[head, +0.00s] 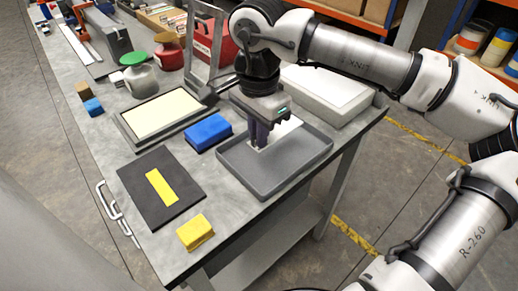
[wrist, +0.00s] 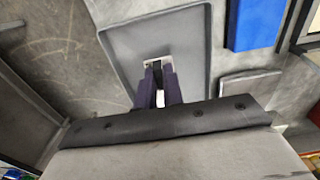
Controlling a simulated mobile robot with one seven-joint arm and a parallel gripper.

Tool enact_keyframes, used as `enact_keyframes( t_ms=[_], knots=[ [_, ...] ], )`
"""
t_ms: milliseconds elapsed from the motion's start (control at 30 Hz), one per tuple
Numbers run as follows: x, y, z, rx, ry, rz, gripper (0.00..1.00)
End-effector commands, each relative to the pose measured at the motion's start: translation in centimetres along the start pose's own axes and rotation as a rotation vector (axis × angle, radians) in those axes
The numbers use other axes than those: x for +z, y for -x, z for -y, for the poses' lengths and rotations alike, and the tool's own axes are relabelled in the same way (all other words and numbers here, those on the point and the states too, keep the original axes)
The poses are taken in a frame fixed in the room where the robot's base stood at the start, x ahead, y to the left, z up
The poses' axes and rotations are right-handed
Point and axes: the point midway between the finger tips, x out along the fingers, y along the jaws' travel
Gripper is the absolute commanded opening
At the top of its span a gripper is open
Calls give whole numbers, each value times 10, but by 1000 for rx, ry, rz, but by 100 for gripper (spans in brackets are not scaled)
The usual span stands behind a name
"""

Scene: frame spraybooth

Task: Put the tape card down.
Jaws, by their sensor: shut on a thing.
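The tape card (head: 285,129) is a white piece, partly hidden behind the fingers. My gripper (head: 259,138) is shut on it, over the grey tray (head: 237,164). In the wrist view the dark fingers of my gripper (wrist: 158,88) point down into the tray (wrist: 190,32), and a small white part of the card (wrist: 158,61) shows at and between the fingertips. I cannot tell whether the card touches the tray floor.
A blue block (head: 209,132) stands left of the tray. A black board with a yellow strip (head: 184,194) and a yellow block (head: 195,232) lie in front. A framed cream panel (head: 160,113) lies behind left, a white-topped box (head: 325,92) behind right. The bench edge runs close by the tray.

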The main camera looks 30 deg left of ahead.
Motion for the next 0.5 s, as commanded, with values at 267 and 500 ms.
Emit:
enact_keyframes(
  t_ms=[267,500],
  knots=[
    [0,-23,0,1,-1,0,0],
    [0,-55,0,0,0,1,0]
  ],
)
